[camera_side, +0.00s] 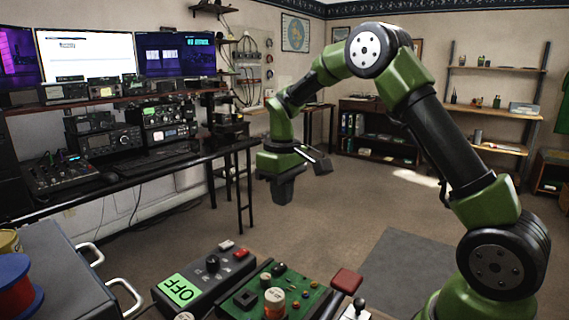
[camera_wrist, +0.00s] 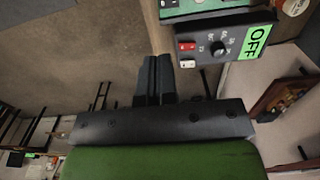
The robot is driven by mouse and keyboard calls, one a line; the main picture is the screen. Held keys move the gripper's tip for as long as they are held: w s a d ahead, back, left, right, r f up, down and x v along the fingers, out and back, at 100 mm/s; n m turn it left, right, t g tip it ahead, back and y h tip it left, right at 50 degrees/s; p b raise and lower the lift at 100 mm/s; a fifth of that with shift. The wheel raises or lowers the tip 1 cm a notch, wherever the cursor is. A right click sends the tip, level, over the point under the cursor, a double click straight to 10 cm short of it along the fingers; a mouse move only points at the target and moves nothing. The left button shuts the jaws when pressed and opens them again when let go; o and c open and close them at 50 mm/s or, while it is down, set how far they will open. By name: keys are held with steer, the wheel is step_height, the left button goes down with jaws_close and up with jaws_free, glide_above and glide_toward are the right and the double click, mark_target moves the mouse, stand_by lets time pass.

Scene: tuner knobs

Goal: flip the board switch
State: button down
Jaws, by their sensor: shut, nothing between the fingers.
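A dark control box (camera_side: 222,276) with a black knob (camera_side: 212,264) stands at the bottom centre of the side view. It has a red rocker switch (camera_side: 241,253), a white rocker switch (camera_side: 227,244) and a green label reading OFF (camera_side: 180,290). A green circuit board (camera_side: 310,297) with several knobs and parts lies beside it. I cannot tell which switch is the board switch. My gripper (camera_side: 284,192) is shut and empty, pointing down, well above and behind the box. In the wrist view my gripper (camera_wrist: 155,62) is apart from the box (camera_wrist: 225,48), which shows at upper right.
A red-topped lever (camera_side: 347,281) and a silver-balled stick (camera_side: 359,304) stand right of the board. A radio desk (camera_side: 130,172) runs along the left wall. Open floor lies behind the box.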

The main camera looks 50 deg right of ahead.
step_height(320, 180, up, 8)
steer(key=d, duration=0.1)
steer(key=shift+f, duration=0.15)
stand_by(0.4)
